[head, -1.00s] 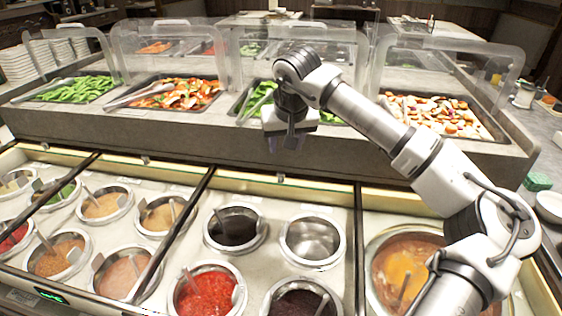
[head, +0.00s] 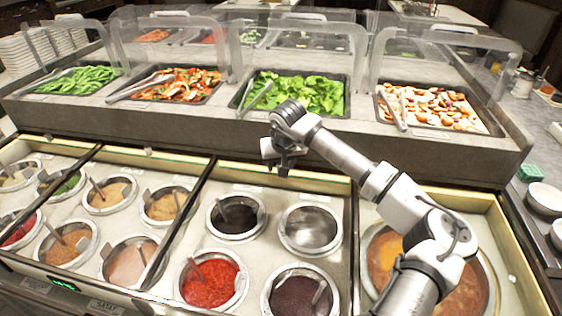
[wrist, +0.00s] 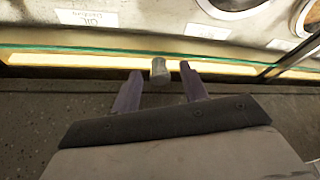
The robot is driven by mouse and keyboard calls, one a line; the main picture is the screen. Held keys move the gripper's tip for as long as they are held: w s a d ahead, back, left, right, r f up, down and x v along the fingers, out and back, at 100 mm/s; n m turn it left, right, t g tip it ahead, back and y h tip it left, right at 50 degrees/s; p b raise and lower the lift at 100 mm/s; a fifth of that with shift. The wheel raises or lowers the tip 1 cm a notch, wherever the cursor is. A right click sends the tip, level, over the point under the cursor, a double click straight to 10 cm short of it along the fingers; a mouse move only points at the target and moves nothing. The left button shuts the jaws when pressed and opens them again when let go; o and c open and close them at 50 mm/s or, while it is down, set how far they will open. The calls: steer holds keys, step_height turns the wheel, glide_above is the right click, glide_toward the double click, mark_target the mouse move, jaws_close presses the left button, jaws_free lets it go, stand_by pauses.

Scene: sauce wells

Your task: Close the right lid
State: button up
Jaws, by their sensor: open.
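A small grey knob (wrist: 160,70) stands on the back edge of the sauce counter, by a green-edged glass strip (wrist: 110,52) that looks like the edge of a lid. I cannot tell from this how far the right lid extends. My gripper (head: 283,168) hangs above the back rim of the section with the dark sauce and the empty metal well. In the wrist view my gripper (wrist: 160,82) is open, with the knob between its fingertips. Contact with the knob cannot be made out. In the head view the gripper mostly hides the knob.
Round sauce wells, including one of red sauce (head: 211,284) and an empty metal one (head: 308,230), fill the counter in front. Dark dividers (head: 355,240) separate the sections. Behind stands a raised salad bar with greens (head: 300,92) and clear guards (head: 300,45).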

jaws_close()
stand_by(0.3)
